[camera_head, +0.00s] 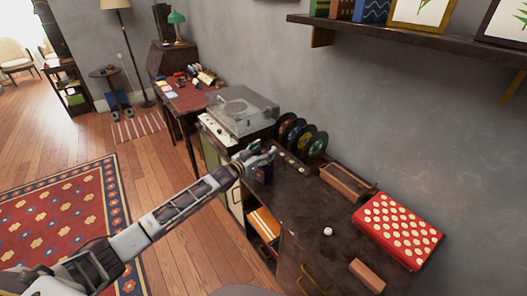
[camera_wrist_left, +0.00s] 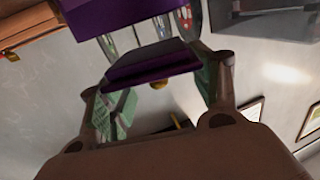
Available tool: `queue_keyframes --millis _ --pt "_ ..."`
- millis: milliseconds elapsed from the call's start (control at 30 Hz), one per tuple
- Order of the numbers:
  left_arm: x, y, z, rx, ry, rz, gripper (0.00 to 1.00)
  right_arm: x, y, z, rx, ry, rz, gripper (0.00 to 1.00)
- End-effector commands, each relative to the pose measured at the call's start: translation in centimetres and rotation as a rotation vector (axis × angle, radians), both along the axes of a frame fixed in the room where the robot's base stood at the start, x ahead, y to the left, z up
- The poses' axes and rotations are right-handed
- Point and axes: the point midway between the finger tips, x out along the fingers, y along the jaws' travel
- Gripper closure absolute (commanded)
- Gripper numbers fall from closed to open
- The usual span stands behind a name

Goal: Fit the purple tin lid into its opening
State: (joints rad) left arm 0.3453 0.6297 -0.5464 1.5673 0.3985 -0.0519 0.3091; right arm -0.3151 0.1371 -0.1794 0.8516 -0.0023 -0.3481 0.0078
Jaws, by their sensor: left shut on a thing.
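The purple tin (camera_head: 265,175) stands on the dark cabinet top near its left edge, in the head view. My left gripper (camera_head: 257,157) is just above it and hides part of its top. In the left wrist view, which looks upside down, the tin (camera_wrist_left: 112,14) fills the top edge. The purple lid (camera_wrist_left: 152,69), with a small gold knob (camera_wrist_left: 159,86), is between the two fingers of my left gripper (camera_wrist_left: 160,85), which is shut on it. The lid is close to the tin; I cannot tell whether they touch. The opening is hidden. My right gripper is not in view.
Several records (camera_head: 303,138) stand in a row behind the tin. A record player (camera_head: 240,112) is to the left. A wooden tray (camera_head: 347,181), a red dotted box (camera_head: 398,229), a small white knob (camera_head: 328,231) and a brown block (camera_head: 367,275) sit to the right.

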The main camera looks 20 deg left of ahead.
Motion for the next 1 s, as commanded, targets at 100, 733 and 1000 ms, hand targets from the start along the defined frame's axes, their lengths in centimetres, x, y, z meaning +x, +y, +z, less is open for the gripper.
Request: queue_keyframes --millis 100,733,1000 --pt "0.0 -0.01 0.02 0.0 0.0 0.0 0.61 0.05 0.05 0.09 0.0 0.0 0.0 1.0" --pt "0.01 0.01 -0.33 0.0 0.0 0.0 0.61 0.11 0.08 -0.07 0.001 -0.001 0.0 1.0" --pt "0.0 0.02 -0.85 0.0 0.001 0.0 0.61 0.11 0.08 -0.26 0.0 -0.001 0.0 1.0"
